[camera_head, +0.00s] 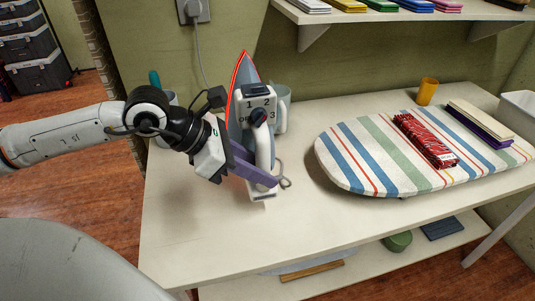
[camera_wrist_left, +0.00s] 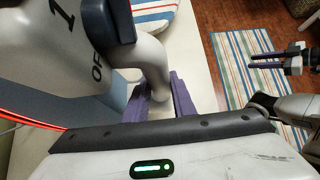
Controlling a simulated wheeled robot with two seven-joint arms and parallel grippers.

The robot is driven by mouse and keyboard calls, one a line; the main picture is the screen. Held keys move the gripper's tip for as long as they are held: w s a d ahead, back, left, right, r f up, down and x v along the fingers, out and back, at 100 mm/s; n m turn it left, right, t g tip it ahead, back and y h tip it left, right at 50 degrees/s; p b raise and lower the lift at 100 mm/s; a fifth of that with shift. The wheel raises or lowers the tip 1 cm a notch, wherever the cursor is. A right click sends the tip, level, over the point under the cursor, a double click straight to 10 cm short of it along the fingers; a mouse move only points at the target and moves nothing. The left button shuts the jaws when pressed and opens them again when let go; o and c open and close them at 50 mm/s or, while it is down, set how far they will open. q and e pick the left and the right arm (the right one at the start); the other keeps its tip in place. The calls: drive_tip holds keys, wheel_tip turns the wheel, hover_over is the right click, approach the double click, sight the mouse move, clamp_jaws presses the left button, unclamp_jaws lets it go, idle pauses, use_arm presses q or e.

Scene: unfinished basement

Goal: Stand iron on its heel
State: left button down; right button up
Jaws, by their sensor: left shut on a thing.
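The iron (camera_head: 240,105) stands tip up on the white table, with its red-edged soleplate turned to the back left and its heel low at or just above the tabletop. A white dial panel with a dark knob (camera_head: 259,116) faces me. My left gripper (camera_head: 262,176) is shut on the iron's pale handle, low down near the heel. In the left wrist view the iron's body (camera_wrist_left: 50,45) fills the upper left, with purple fingers around the handle. Whether the heel touches the table is hard to tell. My right gripper (camera_wrist_left: 266,61) shows there, open and empty, away from the iron.
A striped ironing board (camera_head: 350,165) with a red patterned bundle (camera_head: 425,140) lies to the right. A yellow cup (camera_head: 427,91) stands behind it. A pale cup (camera_head: 281,95) is close behind the iron. The table's front left (camera_head: 190,220) is clear. A wall shelf hangs above.

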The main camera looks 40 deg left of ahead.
sight(256, 188)
use_arm(q)
drive_tip(key=shift+w+f, duration=0.15)
drive_tip(key=shift+f, duration=2.5)
drive_tip(key=c, duration=1.5)
unclamp_jaws()
drive_tip(key=shift+s+f, duration=0.2)
drive_tip(key=shift+f, duration=0.1)
drive_tip(key=shift+r, duration=0.1)
drive_tip(key=shift+s+a+r, duration=0.4)
drive_tip(key=shift+s+r, duration=0.05)
drive_tip(key=shift+p+v, duration=1.55)
drive_tip(key=shift+v, duration=3.7)
drive_tip(key=shift+d, duration=0.1)
